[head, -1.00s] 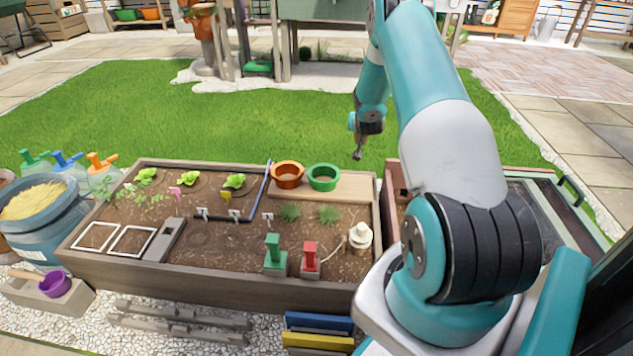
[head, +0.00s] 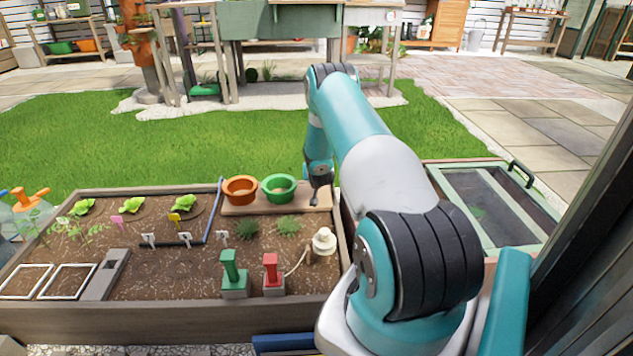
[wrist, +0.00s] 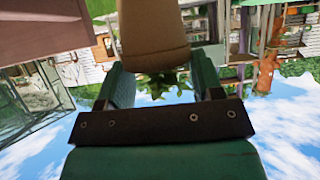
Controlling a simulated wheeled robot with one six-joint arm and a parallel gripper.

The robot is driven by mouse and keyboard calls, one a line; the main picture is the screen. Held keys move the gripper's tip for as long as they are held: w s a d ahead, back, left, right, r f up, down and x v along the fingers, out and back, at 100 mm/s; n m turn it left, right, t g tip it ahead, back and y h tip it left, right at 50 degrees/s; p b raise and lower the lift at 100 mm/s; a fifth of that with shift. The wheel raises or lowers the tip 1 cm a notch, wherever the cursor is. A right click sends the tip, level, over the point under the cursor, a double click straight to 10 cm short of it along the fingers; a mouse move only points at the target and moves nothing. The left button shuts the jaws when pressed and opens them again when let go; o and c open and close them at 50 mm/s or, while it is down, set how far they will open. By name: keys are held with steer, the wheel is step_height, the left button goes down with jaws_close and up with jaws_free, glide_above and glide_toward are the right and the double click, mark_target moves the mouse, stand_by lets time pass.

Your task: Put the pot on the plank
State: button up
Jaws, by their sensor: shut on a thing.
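In the wrist view, which is upside down, a tan tapered pot (wrist: 153,30) sits between the two fingers of my gripper (wrist: 163,75), which is shut on it. Green leaves (wrist: 165,82) show at its rim; I cannot tell whether they grow in it. In the head view my gripper (head: 316,192) hangs at the right end of the wooden plank (head: 258,207), and the held pot cannot be made out. An orange pot (head: 240,189) and a green pot (head: 279,188) stand on the plank's left and middle.
The plank lies at the back right of the raised soil bed (head: 170,272). Grass tufts (head: 288,223), a white-topped post (head: 323,242) and green (head: 232,272) and red (head: 272,272) handled blocks stand nearer. A glass-lidded cold frame (head: 495,205) is to the right.

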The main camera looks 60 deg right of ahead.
steer(key=shift+f+b, duration=0.55)
steer(key=shift+f, duration=1.05)
steer(key=shift+f, duration=0.15)
steer(key=o, duration=1)
steer(key=shift+c, duration=0.2)
